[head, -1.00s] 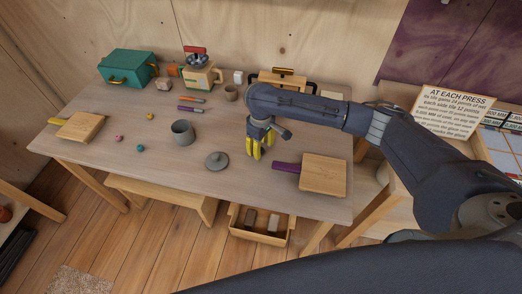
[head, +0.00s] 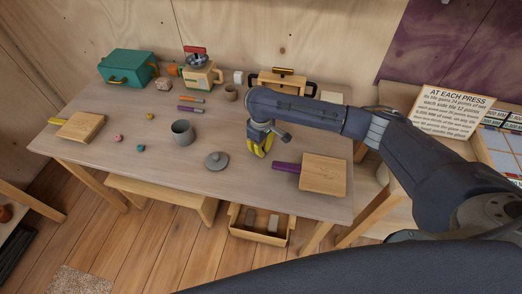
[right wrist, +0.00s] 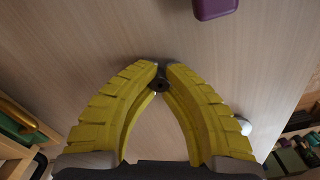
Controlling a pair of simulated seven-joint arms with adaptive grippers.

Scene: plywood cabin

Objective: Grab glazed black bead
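A small dark, shiny bead, the glazed black bead (right wrist: 160,84), shows in the right wrist view between the fingertips of my right gripper (right wrist: 164,72). The yellow fingers curve inward and meet around it. In the head view my right gripper (head: 260,148) is low over the table, fingers together, between the grey lid and the purple-handled board. The bead is hidden by the fingers there. I cannot tell whether it touches the table. My left gripper is not in view.
The wooden table (head: 200,190) holds a grey lid (head: 216,161), a grey pot (head: 182,132), a board with purple handle (head: 322,174), and pink (head: 118,138), teal (head: 140,148) and yellow (head: 150,116) beads. A green box (head: 128,66) stands at the back left.

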